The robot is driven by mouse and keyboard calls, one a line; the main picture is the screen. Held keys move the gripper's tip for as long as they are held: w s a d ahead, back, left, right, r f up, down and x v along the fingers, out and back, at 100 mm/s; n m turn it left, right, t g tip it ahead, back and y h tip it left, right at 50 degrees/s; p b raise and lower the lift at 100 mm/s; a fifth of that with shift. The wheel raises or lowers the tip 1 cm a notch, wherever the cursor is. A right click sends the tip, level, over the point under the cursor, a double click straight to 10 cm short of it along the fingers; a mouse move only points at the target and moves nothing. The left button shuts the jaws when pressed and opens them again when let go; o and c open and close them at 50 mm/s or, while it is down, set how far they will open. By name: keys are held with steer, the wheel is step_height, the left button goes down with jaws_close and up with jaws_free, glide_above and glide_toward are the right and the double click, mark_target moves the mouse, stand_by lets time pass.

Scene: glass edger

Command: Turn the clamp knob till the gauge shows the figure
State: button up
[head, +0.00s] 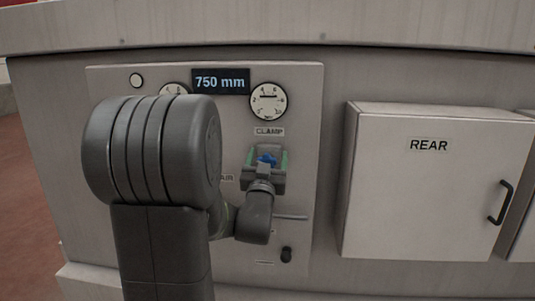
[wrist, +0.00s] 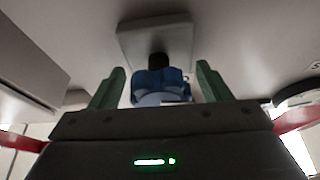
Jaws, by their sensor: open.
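The clamp knob (head: 266,159) is blue and sits under the CLAMP label (head: 269,132) on the panel. The wrist view shows the blue knob (wrist: 161,86) on a dark stem in front of a pale square plate (wrist: 184,38). My gripper (head: 267,160) is open, with its green fingers (wrist: 158,88) on either side of the knob and gaps visible between. Above the label is a round white gauge (head: 268,101) with a dark needle; its exact reading is too small to tell. A display (head: 220,82) reads 750 mm.
A second gauge (head: 175,89) and an AIR label (head: 227,178) are partly hidden by my arm. A small black switch (head: 286,254) is low on the panel. A box marked REAR (head: 428,185) with a black handle stands to the right.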

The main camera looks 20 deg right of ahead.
steer(key=shift+w+d, duration=0.1)
steer(key=shift+w, duration=0.05)
steer(key=shift+c, duration=0.2)
steer(key=c, duration=0.9)
steer(key=shift+c, duration=0.2)
